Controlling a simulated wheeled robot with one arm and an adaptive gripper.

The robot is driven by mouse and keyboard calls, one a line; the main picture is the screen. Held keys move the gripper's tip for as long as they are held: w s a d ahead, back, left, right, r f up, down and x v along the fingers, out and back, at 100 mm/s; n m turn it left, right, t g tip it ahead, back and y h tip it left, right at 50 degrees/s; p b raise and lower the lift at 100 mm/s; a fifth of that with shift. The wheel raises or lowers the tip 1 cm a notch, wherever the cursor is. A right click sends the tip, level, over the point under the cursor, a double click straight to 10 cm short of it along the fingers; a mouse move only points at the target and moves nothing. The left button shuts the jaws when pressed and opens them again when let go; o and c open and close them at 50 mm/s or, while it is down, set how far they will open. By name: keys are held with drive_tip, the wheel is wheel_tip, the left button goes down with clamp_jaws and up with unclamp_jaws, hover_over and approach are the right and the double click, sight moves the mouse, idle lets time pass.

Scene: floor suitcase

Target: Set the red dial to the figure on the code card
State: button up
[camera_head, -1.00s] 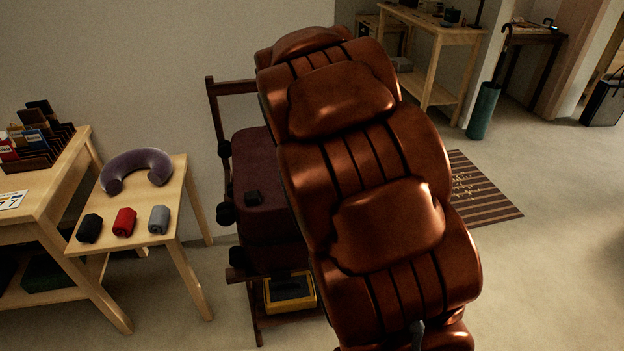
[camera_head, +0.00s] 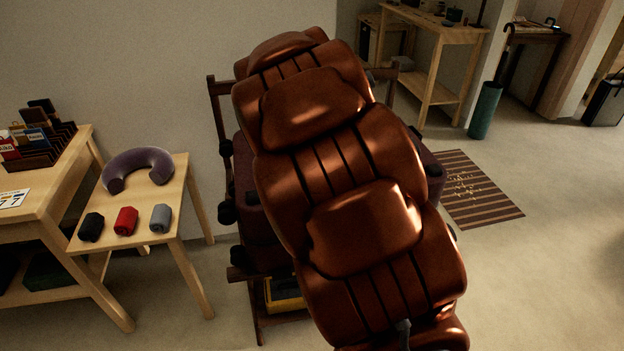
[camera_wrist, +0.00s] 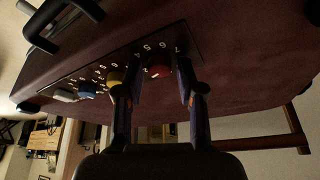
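A dark maroon suitcase (camera_head: 428,170) stands on a wooden rack, mostly hidden behind my arm in the head view. In the wrist view the suitcase (camera_wrist: 245,75) carries a dark number plate with a row of dials. The red dial (camera_wrist: 158,71) is at the right end of the row. My gripper (camera_wrist: 160,78) is open, with one finger on each side of the red dial and visible gaps beside it. Which figure the dial points to is unclear. A white code card (camera_head: 12,198) lies on the left table, cut by the frame edge; dark sevens seem to show.
Yellow (camera_wrist: 114,77), blue (camera_wrist: 87,89) and white (camera_wrist: 63,95) dials sit left of the red one. A black handle (camera_wrist: 62,22) juts from the suitcase. A low table (camera_head: 177,190) with a neck pillow (camera_head: 138,168) and rolled cloths stands left.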

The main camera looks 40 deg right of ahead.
drive_tip(key=shift+o, duration=0.6)
drive_tip(key=shift+r, duration=0.1)
drive_tip(key=v, duration=1.1)
drive_tip(key=shift+s+a+r, duration=0.15)
drive_tip(key=shift+s+r, duration=0.05)
drive_tip(key=shift+r, duration=0.15)
drive_tip(key=s+a+f+n+g+y, duration=0.1)
drive_tip(key=s+a+f+n+g, duration=0.2)
drive_tip(key=s+a, duration=0.45)
drive_tip(key=s+a+f+n+g+y, duration=0.1)
drive_tip(key=s+a+f+n, duration=0.3)
drive_tip(key=s, duration=0.6)
drive_tip(key=s+a+f+n+g+y, duration=0.1)
drive_tip(key=s+a+f+n+g, duration=0.25)
drive_tip(key=s, duration=0.55)
wheel_tip(320, 180, up, 19)
drive_tip(key=a+t+p, duration=0.2)
drive_tip(key=t+p, duration=0.1)
drive_tip(key=p, duration=1.5)
drive_tip(key=shift+s+r, duration=0.15)
drive_tip(key=shift+s, duration=0.1)
